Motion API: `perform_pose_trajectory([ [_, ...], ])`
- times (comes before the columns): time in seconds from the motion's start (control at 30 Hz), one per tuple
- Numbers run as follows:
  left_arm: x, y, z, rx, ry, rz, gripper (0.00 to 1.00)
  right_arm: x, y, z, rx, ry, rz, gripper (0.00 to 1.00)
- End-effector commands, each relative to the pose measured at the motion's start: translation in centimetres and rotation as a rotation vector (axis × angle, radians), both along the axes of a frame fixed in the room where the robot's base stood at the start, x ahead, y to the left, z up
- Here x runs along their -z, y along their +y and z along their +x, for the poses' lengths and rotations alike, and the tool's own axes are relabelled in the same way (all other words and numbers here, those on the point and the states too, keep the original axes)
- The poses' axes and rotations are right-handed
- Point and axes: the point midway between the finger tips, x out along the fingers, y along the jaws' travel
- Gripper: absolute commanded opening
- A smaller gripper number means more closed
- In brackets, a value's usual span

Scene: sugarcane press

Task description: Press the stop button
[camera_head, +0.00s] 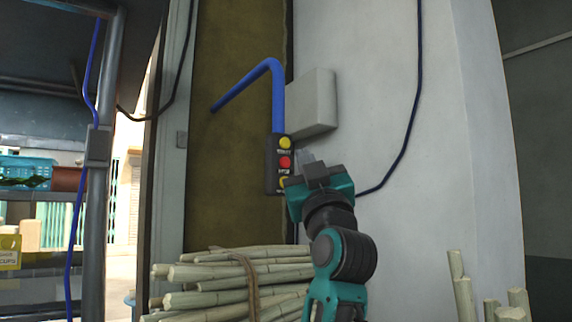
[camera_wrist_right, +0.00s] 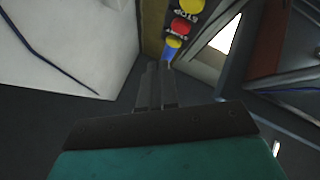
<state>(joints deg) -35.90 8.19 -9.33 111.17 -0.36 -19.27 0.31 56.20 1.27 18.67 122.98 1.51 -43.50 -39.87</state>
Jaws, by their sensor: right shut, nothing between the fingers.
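A dark control box (camera_head: 270,176) hangs at the end of a blue conduit, with a red button (camera_head: 284,162) between an upper yellow button (camera_head: 285,142) and a lower yellow button (camera_head: 284,183). The label by the red one appears to read STOP. My right gripper (camera_head: 304,156) is shut and empty, its fingertips just right of the red button in the head view; contact cannot be told. In the right wrist view the box appears inverted, with the red button (camera_wrist_right: 181,27) beyond the fingertips (camera_wrist_right: 158,66). My left gripper is not in view.
The blue conduit (camera_head: 278,95) bends left above the box. A grey wall box (camera_head: 312,103) stands out behind it on the white wall (camera_head: 375,60). A tied bundle of cane (camera_head: 215,272) lies below. Upright cane stalks (camera_head: 464,300) stand at lower right.

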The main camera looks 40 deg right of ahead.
Motion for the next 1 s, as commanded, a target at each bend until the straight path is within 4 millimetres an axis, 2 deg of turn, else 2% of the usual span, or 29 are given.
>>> perform_pose_trajectory([
  [0.1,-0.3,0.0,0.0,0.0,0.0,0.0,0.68,-0.1,-0.2,1.4,0.0,0.002,0.001,0.0],
  [0.3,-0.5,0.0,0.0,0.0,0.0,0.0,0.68,0.0,-0.3,2.4,0.001,0.001,0.0,0.0],
  [1.0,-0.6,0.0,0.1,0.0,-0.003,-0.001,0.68,0.0,-0.3,2.5,0.002,0.0,0.0,0.0],
])
